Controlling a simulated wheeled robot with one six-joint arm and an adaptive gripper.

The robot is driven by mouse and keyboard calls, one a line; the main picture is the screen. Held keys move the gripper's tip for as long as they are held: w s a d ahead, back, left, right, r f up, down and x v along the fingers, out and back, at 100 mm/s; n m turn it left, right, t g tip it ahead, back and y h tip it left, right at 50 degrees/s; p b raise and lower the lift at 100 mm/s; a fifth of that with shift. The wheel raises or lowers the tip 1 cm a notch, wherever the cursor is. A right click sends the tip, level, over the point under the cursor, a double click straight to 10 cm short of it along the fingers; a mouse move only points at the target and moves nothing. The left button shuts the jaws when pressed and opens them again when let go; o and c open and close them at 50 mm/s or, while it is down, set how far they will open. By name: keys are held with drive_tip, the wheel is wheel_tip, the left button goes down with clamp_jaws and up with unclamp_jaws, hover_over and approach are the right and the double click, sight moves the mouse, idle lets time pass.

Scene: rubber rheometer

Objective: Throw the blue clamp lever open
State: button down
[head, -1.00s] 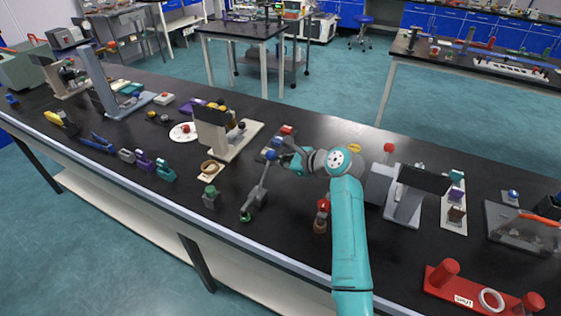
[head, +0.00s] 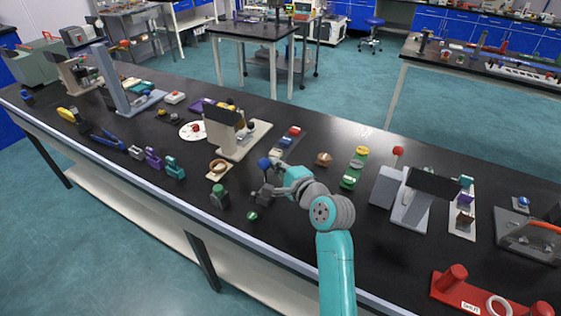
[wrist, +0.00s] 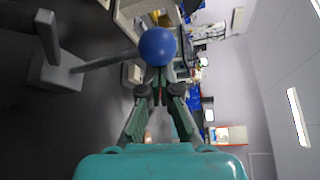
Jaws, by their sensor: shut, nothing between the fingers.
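The blue clamp lever shows in the head view as a blue ball knob (head: 264,163) above the bench, beside my gripper (head: 270,189). In the wrist view the ball (wrist: 157,46) is large and sits just past my fingertips (wrist: 157,76). Whether they touch it I cannot tell. A grey stem (wrist: 108,62) runs from the ball to a grey bracket (wrist: 58,72) at the left. My gripper's fingers are together with nothing between them. In the head view my gripper and wrist hide much of the stem and base. A green knob (head: 252,215) shows below.
A green-topped block (head: 219,198) stands left of the lever, near the front edge. Behind are a beige stand (head: 222,135) and a strip with red and blue parts (head: 289,138). A green part with a yellow top (head: 355,168) and a grey machine (head: 410,200) stand to the right.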

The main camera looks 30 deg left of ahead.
drive_tip(key=shift+s, duration=0.85)
drive_tip(key=shift+s, duration=0.1)
